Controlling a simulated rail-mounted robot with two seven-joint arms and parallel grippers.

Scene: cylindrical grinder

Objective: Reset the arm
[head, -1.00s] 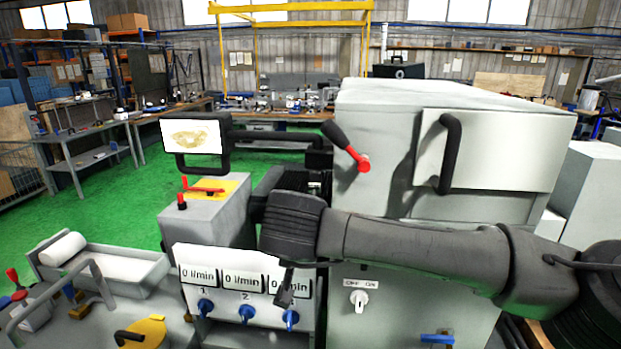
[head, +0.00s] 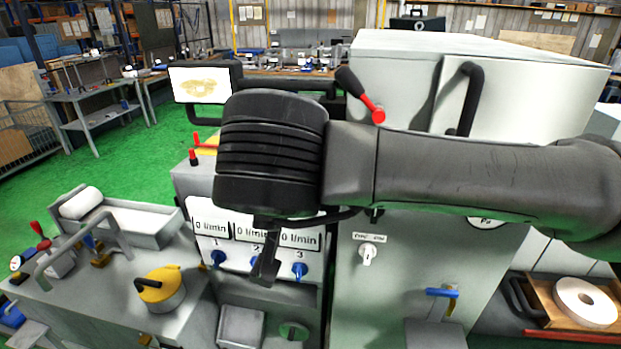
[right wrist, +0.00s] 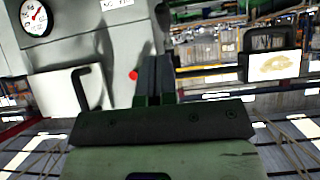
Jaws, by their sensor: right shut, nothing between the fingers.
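My right arm reaches in from the right of the head view, across the front of the grey machine cabinet (head: 450,275). My right gripper (head: 264,272) points down in front of the flow panel (head: 215,228) with its "0 l/min" readouts, partly covering its middle. In the right wrist view my right gripper (right wrist: 155,75) has its fingers together with nothing between them. Beyond them are the cabinet front (right wrist: 120,55) and its black handle (right wrist: 80,90). I cannot tell whether the gripper touches the panel. My left gripper is not in view.
A screen (head: 200,85) on a black arm and a red-tipped lever (head: 360,95) stand behind my arm. A yellow-topped part (head: 160,285) and a grey tray (head: 140,225) are at lower left. A white wheel (head: 585,302) lies at lower right. Green floor is open at left.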

